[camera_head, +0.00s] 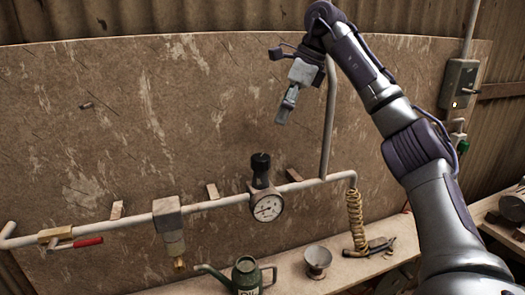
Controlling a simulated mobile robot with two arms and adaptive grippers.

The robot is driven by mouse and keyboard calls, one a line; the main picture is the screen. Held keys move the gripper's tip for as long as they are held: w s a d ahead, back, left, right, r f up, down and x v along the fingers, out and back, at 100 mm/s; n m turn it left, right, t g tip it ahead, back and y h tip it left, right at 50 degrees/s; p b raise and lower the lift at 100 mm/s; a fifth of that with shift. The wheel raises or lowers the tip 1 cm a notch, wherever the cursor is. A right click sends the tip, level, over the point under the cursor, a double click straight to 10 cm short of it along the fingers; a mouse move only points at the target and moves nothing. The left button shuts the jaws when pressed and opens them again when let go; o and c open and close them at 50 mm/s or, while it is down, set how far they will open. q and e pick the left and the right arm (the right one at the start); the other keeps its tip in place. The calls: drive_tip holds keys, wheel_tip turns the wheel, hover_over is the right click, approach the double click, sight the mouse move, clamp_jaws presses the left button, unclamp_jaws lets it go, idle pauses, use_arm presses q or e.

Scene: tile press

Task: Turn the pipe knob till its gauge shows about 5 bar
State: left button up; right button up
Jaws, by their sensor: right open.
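The pipe knob (261,162) is a black knob standing upright above the pipe in the middle of the view. The round white gauge (267,207) is mounted on the pipe just below it. Its needle is too small to read. My right gripper (287,106) is raised in front of the board, above and a little right of the knob, pointing down and apart from it. It is open and nothing shows in it. My left gripper is not in view.
The grey pipe (225,201) runs across the worn board, with a red-handled valve (86,242) at left and a filter unit (169,221) beside it. A coiled hose (355,220) hangs at right. A green oil can (246,274) and a funnel (317,260) stand on the shelf below.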

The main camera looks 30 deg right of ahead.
drive_tip(key=p, duration=0.2)
hover_over(262, 157)
drive_tip(key=s+d, duration=0.1)
drive_tip(key=s, duration=0.1)
wheel_tip(262, 157, down, 6)
drive_tip(key=f, duration=0.1)
drive_tip(key=w+f, duration=0.1)
drive_tip(key=f, duration=0.1)
drive_tip(key=shift+w+f, duration=0.25)
drive_tip(key=shift+p+x, duration=0.5)
drive_tip(key=shift+x, duration=0.4)
drive_tip(key=shift+a+f, duration=0.15)
drive_tip(key=shift+a, duration=0.05)
drive_tip(key=shift+f, duration=0.2)
drive_tip(key=shift+c, duration=0.2)
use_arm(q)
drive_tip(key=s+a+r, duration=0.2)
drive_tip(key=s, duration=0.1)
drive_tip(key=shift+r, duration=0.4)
use_arm(e)
drive_tip(key=c, duration=1.1)
